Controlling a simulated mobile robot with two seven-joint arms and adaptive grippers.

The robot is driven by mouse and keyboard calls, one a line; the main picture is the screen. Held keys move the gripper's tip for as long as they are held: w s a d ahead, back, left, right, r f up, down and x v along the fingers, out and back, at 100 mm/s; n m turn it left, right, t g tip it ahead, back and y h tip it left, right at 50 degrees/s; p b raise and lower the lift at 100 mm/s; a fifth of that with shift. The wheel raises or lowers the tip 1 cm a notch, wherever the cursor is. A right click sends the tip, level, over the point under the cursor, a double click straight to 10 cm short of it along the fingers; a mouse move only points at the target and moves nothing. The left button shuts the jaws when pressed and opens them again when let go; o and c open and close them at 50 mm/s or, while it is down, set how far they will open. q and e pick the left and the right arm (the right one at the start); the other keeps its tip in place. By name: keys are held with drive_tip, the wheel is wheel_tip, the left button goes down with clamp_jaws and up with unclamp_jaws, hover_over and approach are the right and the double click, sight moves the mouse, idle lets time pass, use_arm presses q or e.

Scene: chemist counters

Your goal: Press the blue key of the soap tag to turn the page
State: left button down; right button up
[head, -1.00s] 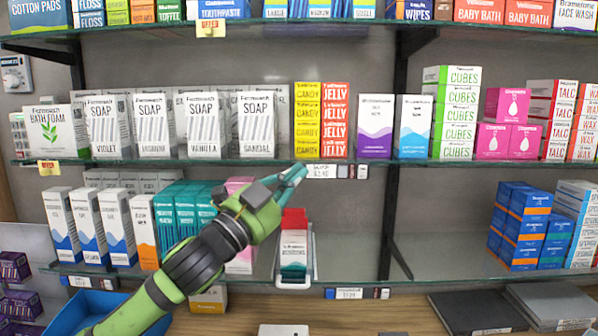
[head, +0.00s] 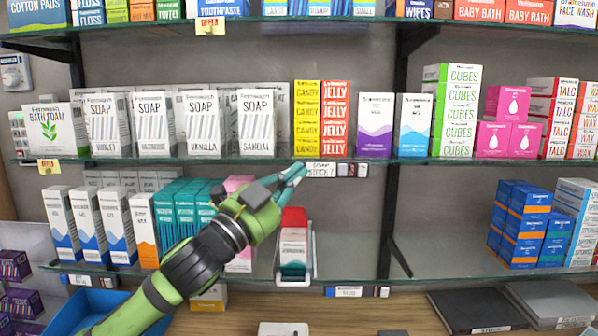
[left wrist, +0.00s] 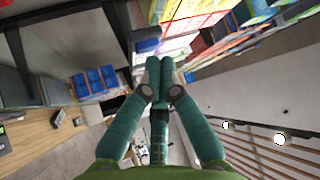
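The soap tag (head: 321,170) is a small white label on the front edge of the middle shelf, below the yellow and red boxes. Its text seems to read "SOAP STOCK" with a figure. Small coloured keys (head: 353,171) sit at its right end; they are too small to tell the blue one surely. My left gripper (head: 298,171) has its teal fingers together, empty, with the tips by the tag's left end. I cannot tell whether they touch it. In the left wrist view the shut fingertips (left wrist: 160,78) point ahead. My right gripper is not in view.
White soap boxes (head: 254,124) stand on the middle shelf (head: 450,161), above and left of my gripper. A red-and-white item (head: 294,248) stands on the lower shelf below the fingers. Another tag (head: 348,292) is on the lower shelf edge.

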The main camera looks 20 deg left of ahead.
use_arm(q)
drive_tip(key=shift+s, duration=0.3)
drive_tip(key=shift+d, duration=0.1)
drive_tip(key=s, duration=0.2)
drive_tip(key=s+d, duration=0.1)
drive_tip(key=s, duration=0.1)
drive_tip(key=shift+s+d+b, duration=0.15)
drive_tip(key=shift+s+b, duration=0.15)
drive_tip(key=shift+s, duration=0.1)
drive_tip(key=shift+f, duration=0.1)
idle(0.4)
